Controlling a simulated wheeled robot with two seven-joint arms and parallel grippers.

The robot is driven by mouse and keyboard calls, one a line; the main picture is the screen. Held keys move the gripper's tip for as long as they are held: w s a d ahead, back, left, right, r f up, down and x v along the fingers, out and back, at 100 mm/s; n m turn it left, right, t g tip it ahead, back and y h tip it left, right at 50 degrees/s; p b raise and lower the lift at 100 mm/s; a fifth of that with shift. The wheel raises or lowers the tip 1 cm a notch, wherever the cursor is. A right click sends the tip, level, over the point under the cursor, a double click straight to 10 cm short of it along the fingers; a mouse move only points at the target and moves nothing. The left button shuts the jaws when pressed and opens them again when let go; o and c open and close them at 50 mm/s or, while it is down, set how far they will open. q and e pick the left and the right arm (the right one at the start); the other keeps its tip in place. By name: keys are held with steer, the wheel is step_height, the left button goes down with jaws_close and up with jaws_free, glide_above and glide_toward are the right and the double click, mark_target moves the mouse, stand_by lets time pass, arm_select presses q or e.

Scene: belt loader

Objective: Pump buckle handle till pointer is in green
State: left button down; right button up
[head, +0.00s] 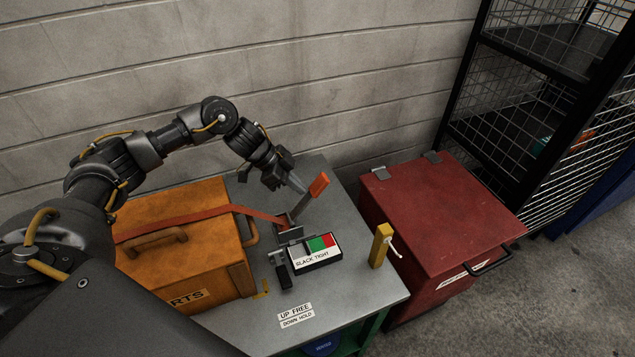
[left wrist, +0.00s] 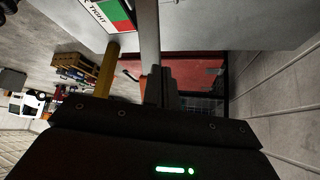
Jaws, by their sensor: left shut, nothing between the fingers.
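The buckle handle (head: 305,203) is a grey lever with an orange-red grip (head: 318,185), raised at a tilt from the buckle (head: 289,233) on the grey bench. An orange strap (head: 200,215) runs from the buckle over an orange box. The gauge (head: 320,247) beside the buckle has a green and a red field and the words SLACK TIGHT; I cannot make out its pointer. My left gripper (head: 276,177) is shut and empty, just left of the handle. In the left wrist view, a grey bar (left wrist: 149,35) lies ahead of its fingers (left wrist: 156,88). My right gripper is not in view.
The orange box (head: 180,240) fills the bench's left side. A yellow post (head: 380,245) with a white cord stands at the bench's right edge. A label (head: 296,314) reads UP FREE, DOWN HOLD. A red chest (head: 440,220) and a black rack (head: 540,110) stand right.

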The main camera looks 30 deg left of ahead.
arm_select(q)
steer(key=b+v, duration=0.1)
steer(key=v, duration=0.9)
steer(key=shift+s+a+r+b, duration=0.15)
steer(key=shift+a+r+b, duration=0.1)
steer(key=shift+r+b, duration=0.05)
stand_by(0.7)
